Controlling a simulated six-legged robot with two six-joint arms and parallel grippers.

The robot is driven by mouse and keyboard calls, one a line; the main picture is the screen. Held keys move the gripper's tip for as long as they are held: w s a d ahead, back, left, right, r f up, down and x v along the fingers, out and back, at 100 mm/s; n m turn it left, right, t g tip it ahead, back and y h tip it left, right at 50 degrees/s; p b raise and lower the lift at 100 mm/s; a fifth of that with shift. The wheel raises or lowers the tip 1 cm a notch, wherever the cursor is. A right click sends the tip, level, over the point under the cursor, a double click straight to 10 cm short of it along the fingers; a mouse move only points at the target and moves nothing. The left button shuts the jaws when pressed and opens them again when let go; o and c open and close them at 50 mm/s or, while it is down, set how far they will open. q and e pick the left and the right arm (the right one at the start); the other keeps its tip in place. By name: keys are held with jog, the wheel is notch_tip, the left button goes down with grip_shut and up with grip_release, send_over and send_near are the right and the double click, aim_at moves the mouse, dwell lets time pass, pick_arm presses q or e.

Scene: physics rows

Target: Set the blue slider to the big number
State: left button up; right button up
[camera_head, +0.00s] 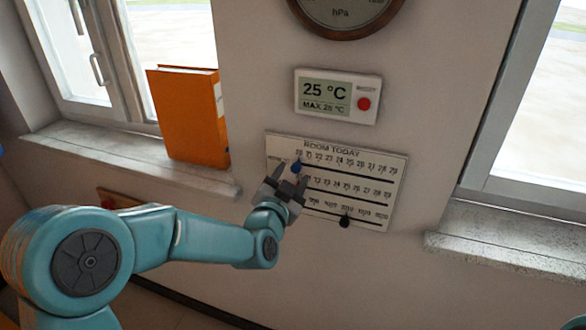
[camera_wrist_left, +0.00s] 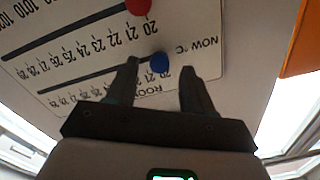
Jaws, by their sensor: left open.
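The blue slider (camera_head: 296,168) sits at the left end of the top line on the white ROOM TODAY board (camera_head: 399,165), by the 20 mark. The blue slider also shows in the left wrist view (camera_wrist_left: 159,62), between the fingertips and apart from both. My left gripper (camera_head: 290,177) is open in front of the board's left part. The display (camera_head: 326,94) above the board reads 25 °C in big digits and MAX 28 °C in small ones. My right gripper is out of view.
A red slider (camera_wrist_left: 138,5) is on the middle line and a black slider (camera_head: 345,221) on the bottom line. An orange binder (camera_head: 190,115) stands on the left window sill (camera_head: 110,155). A round hPa gauge (camera_head: 340,14) hangs above the display. The wall right of the board is clear.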

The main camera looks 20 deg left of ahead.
pick_arm(q)
jog(key=shift+w, duration=0.95)
grip_shut()
jog(key=b, duration=0.1)
send_near(348, 173)
jog(key=w, duration=0.5)
jog(key=shift+w, duration=0.2)
grip_release()
jog(key=s+b, duration=0.3)
jog(key=s, duration=1.3)
jog(key=shift+s, duration=0.15)
